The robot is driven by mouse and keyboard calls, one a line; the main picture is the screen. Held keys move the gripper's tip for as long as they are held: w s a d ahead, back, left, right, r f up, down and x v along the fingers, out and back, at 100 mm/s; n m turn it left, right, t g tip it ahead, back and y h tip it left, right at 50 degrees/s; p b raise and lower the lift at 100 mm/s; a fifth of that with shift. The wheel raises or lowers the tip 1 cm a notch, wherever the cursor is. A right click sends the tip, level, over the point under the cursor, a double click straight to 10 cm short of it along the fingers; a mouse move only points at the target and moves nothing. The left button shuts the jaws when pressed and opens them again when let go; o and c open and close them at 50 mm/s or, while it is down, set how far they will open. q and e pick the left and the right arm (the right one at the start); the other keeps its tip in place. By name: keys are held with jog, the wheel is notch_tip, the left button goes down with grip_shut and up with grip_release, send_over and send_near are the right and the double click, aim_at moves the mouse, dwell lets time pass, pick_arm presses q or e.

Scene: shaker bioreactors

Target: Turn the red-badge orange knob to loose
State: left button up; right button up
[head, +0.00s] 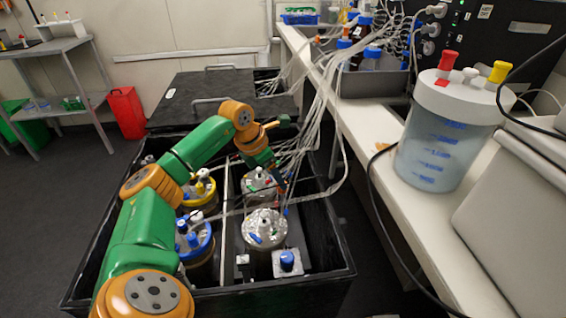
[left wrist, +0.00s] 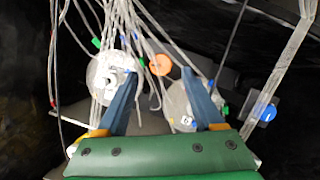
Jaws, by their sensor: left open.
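An orange knob (left wrist: 160,64) shows in the left wrist view, in line between my fingertips and seen past them among the tubes. Its red badge and pointer are too small to make out. In the head view I cannot make out this knob, which my arm or the tubes seem to cover. My left gripper (head: 277,181) reaches down into the black shaker box, over the far vessels. In the left wrist view its two blue-grey fingers (left wrist: 160,74) are wide apart with nothing held between them. My right gripper is in neither view.
Metal-lidded vessels (head: 265,228) and a blue knob (head: 287,260) sit in the black box (head: 300,290). Bundled clear tubes (head: 318,110) hang close around the gripper. A white bench (head: 370,140) with a large blue-filled jar (head: 445,140) stands on the right.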

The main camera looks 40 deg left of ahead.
pick_arm(q)
jog(key=x, duration=0.4)
jog(key=shift+w, duration=0.1)
grip_shut()
jog(key=shift+r, duration=0.1)
jog(key=n+y+p, duration=0.1)
jog(key=n+p, duration=0.1)
jog(key=n, duration=0.1)
jog(key=shift+d, duration=0.15)
jog(key=n+y, duration=0.1)
jog(key=n, duration=0.1)
jog(key=shift+d+n+p, duration=0.1)
jog(key=shift+n+p, duration=0.25)
jog(key=shift+n, duration=0.05)
jog(key=n+y, duration=0.1)
jog(key=n, duration=0.2)
jog(key=shift+w+d+n+y, duration=0.1)
jog(key=shift+n+y, duration=0.2)
jog(key=shift+n+g+y, duration=0.6)
jog(key=shift+n, duration=1.3)
